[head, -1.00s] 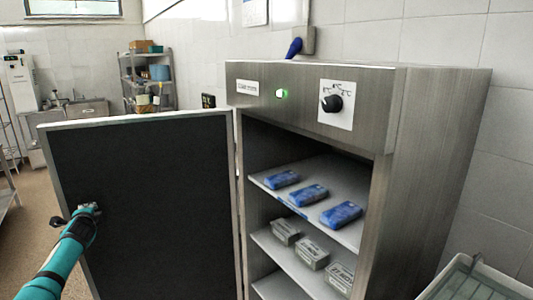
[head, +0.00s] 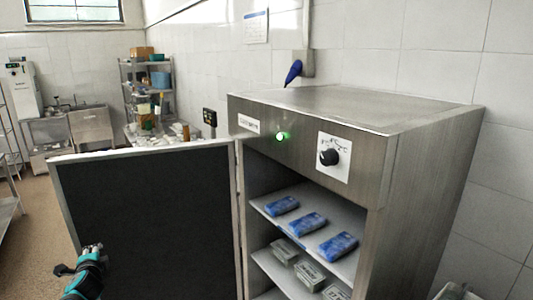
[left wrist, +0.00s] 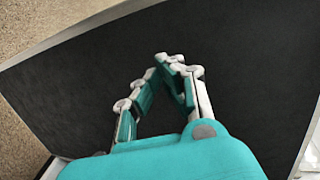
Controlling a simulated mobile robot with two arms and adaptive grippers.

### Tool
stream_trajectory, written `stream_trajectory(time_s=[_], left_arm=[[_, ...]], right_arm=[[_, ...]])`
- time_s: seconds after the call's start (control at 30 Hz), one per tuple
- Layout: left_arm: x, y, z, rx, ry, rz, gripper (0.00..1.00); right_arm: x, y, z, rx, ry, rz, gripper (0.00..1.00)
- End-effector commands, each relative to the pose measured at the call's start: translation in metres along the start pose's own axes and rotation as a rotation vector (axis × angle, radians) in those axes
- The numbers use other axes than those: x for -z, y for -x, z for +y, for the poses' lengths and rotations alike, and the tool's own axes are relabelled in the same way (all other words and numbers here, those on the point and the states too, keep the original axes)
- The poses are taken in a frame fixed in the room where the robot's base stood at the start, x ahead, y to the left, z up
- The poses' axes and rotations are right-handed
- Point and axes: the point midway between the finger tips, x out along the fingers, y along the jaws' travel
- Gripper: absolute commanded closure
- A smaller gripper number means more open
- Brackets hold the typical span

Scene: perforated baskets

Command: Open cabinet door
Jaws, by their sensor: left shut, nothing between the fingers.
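The steel cabinet (head: 422,180) stands against the tiled wall at the right of the head view. Its door (head: 150,205) is swung wide open to the left, hinged at the cabinet's left front edge, with its dark inner face toward me. My left gripper (head: 93,247) is in front of the door's inner face, near its left side. In the left wrist view the left gripper (left wrist: 172,62) has its fingertips together and empty, with the dark door panel (left wrist: 250,60) behind them. I cannot tell whether it touches the panel. My right gripper is not in view.
Inside the cabinet, blue packs (head: 308,224) lie on the upper shelf and grey packs (head: 310,273) on the lower one. A storage rack (head: 147,85) and a sink unit (head: 92,125) stand at the back left. Floor (head: 30,225) shows left of the door.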

Motion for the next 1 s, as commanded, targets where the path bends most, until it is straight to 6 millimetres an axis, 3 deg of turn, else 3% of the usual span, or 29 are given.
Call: stream_trajectory(time_s=[0.03, 0.23, 0.43, 0.83, 0.93, 1.0], left_arm=[[0.000, 0.008, -0.004, -0.002, -0.002, 0.001, 1.00], [-0.001, 0.032, -0.003, -0.002, -0.002, 0.000, 1.00], [-0.002, 0.052, 0.001, -0.001, 0.000, 0.000, 1.00], [-0.002, 0.057, 0.004, -0.002, 0.001, 0.000, 1.00], [-0.002, 0.058, 0.024, -0.026, 0.010, 0.003, 1.00], [-0.001, 0.059, 0.055, -0.067, 0.029, 0.007, 1.00]], right_arm=[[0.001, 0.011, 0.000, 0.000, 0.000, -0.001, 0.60], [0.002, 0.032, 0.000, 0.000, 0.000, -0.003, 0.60], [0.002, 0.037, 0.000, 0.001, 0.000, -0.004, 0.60], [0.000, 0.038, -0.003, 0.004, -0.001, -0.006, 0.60], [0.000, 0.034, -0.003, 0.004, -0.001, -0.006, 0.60], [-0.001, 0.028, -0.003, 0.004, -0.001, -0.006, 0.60]])
